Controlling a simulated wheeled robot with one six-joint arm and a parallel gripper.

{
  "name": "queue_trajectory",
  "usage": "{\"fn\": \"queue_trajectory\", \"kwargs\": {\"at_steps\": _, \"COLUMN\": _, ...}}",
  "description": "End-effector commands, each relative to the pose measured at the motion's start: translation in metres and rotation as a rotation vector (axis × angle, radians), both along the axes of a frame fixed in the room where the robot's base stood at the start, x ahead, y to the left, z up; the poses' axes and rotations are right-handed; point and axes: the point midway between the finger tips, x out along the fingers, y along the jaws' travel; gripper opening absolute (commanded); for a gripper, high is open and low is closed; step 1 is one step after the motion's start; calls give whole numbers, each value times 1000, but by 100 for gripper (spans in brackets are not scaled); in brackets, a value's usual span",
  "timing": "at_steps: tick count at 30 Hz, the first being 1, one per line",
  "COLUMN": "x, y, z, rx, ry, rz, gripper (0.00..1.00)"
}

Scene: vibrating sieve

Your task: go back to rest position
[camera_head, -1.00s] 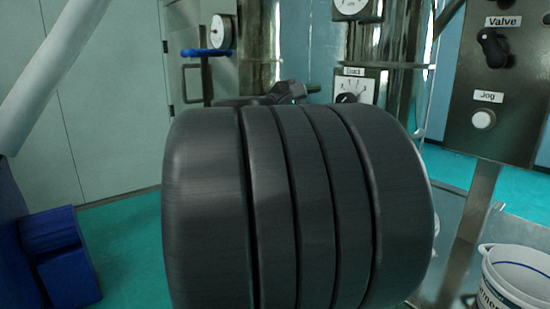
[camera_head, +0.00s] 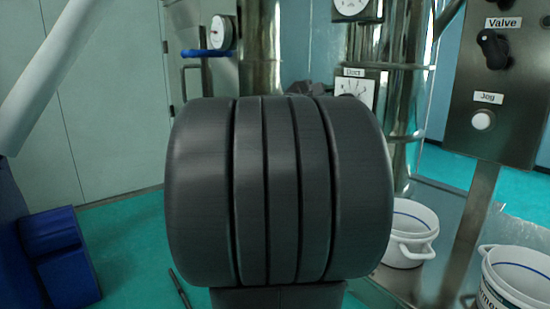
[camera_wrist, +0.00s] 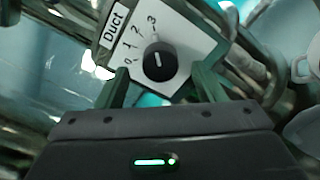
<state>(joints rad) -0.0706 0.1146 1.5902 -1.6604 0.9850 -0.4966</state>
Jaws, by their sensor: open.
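My gripper (camera_wrist: 161,74) shows in the wrist view with its two fingers apart and nothing held between them. Beyond the fingers is the black duct knob (camera_wrist: 160,62) on its white dial plate, labelled Duct and marked with numbers. The knob appears between the fingertips; the exact gap to it cannot be told. In the head view the duct dial plate (camera_head: 356,92) is partly hidden behind the large dark link of my arm, which fills the middle.
A control panel (camera_head: 505,120) with a Valve knob (camera_head: 493,48) and a Jog button (camera_head: 482,121) stands at the right. Two white buckets, one nearer (camera_head: 515,285) and one farther (camera_head: 408,240), stand at lower right. Steel pipes rise behind.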

Motion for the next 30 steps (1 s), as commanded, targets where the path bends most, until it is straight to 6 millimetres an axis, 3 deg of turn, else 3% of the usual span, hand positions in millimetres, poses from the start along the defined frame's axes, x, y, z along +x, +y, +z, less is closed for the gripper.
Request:
{"fn": "queue_trajectory", "kwargs": {"at_steps": 8, "x": 30, "y": -41, "z": 1, "rx": -3, "ry": 6, "rz": -3, "gripper": 63}}
{"fn": "queue_trajectory", "kwargs": {"at_steps": 30, "x": 30, "y": -36, "z": 6, "rx": -253, "ry": 327, "rz": 0, "gripper": 63}}
